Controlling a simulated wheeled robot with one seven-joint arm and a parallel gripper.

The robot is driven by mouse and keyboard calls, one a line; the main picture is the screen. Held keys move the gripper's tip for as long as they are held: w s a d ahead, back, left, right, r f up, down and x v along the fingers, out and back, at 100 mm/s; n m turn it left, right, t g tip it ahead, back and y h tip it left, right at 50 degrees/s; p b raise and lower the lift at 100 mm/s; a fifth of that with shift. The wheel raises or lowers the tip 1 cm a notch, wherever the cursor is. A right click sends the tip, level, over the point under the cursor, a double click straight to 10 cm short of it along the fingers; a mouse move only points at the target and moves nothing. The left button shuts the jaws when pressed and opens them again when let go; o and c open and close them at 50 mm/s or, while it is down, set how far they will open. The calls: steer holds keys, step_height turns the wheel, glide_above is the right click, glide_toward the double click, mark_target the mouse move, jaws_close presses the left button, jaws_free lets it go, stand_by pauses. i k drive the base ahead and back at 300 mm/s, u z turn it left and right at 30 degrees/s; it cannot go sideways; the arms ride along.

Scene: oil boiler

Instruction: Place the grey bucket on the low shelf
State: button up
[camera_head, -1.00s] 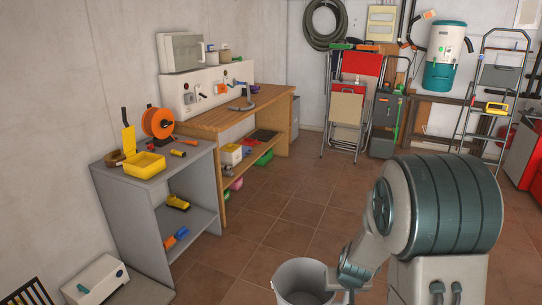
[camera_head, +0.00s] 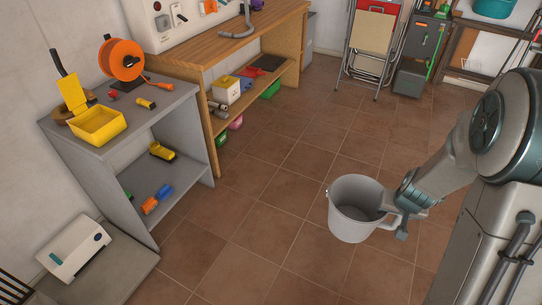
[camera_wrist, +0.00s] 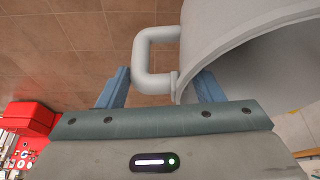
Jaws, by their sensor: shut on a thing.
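The grey bucket (camera_head: 352,215) hangs upright in front of my arm in the head view, its open top facing up. My gripper (camera_head: 402,215) is at its right side, by the handle. In the wrist view the bucket (camera_wrist: 245,45) fills the upper right, and its handle (camera_wrist: 142,55) lies between the two blue fingers of my gripper (camera_wrist: 160,88). The gripper is shut on the bucket; the exact contact is partly hidden. The grey shelf unit (camera_head: 140,145) stands at the left, with a low shelf (camera_head: 170,205) inside it.
A yellow tool (camera_head: 162,151) and orange and blue items (camera_head: 157,199) lie inside the grey unit. A yellow box (camera_head: 98,126) and orange reel (camera_head: 122,60) stand on its top. A wooden workbench (camera_head: 215,45) stands behind. The tiled floor (camera_head: 265,210) between is clear.

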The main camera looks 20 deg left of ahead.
mark_target(188, 173)
steer(key=u, duration=0.25)
steer(key=i, duration=1.3)
steer(key=u, duration=1.3)
steer(key=i, duration=0.7)
steer(key=u, duration=0.8)
